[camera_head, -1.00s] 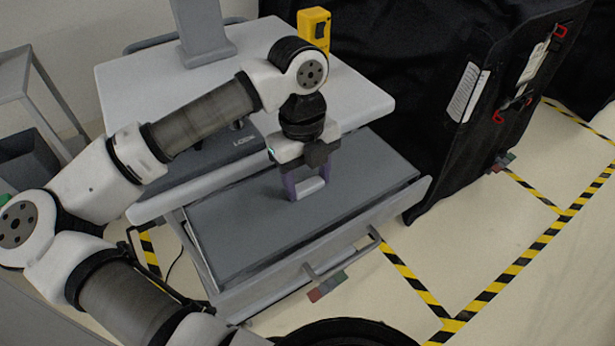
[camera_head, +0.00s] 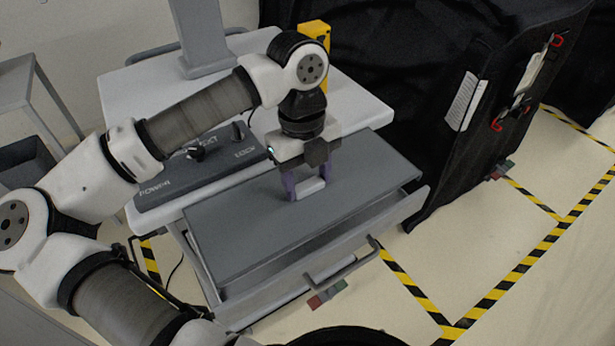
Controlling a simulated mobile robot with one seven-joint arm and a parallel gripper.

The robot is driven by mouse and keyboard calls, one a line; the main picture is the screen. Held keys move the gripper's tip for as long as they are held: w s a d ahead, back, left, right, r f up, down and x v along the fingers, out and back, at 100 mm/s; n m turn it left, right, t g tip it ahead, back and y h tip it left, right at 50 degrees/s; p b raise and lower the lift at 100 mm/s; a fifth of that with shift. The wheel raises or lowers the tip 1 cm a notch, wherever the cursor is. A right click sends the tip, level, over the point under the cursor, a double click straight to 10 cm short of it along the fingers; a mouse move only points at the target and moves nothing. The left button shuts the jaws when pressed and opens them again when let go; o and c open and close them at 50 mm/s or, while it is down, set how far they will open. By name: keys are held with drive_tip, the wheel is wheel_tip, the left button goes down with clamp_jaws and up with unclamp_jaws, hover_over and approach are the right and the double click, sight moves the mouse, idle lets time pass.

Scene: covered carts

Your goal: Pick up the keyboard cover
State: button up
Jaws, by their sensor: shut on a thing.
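The keyboard cover (camera_head: 250,235) is a flat grey panel with a small light handle (camera_head: 309,187) on top. It lies over the pulled-out drawer (camera_head: 330,258) of the cart. It looks raised above the drawer, with a gap showing along the drawer's front wall. My gripper (camera_head: 307,193) points down, its purple fingers shut on the handle from both sides. Whatever lies under the cover is hidden.
The white cart top (camera_head: 350,108) holds a grey control panel (camera_head: 190,170), a grey stand (camera_head: 208,50) and a yellow device (camera_head: 316,35). A black-covered cart (camera_head: 440,90) stands close at right. The floor at front right is clear, with striped tape.

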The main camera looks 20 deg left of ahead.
drive_tip(key=shift+r+p, duration=0.6)
drive_tip(key=shift+r, duration=0.85)
drive_tip(key=shift+r, duration=0.2)
